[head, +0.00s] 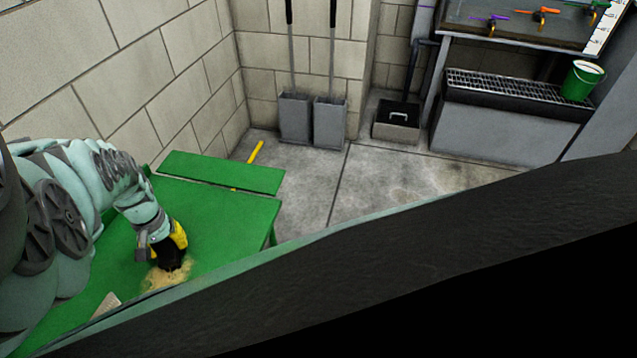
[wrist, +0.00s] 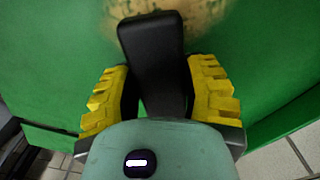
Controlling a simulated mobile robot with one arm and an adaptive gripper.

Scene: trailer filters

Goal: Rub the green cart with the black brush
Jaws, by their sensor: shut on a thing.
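The green cart (head: 222,215) stands at the lower left of the head view, against the block wall. Its green top (wrist: 262,85) fills most of the wrist view. A tan, dirty-looking patch (head: 160,279) lies on the cart top and also shows at the top of the wrist view (wrist: 205,14). My gripper (head: 176,250), with yellow fingers, points down at this patch. In the wrist view my gripper (wrist: 157,92) is shut on the black brush (wrist: 152,45). The brush's far end is over the patch. Its bristles are hidden, so I cannot tell whether it touches.
A small light flat piece (head: 105,305) lies on the cart top near the patch. Two grey long-handled dustpans (head: 312,120) and a black tray (head: 397,122) stand by the back wall. A green bucket (head: 581,82) sits on a grated bench (head: 510,115). The concrete floor between is clear.

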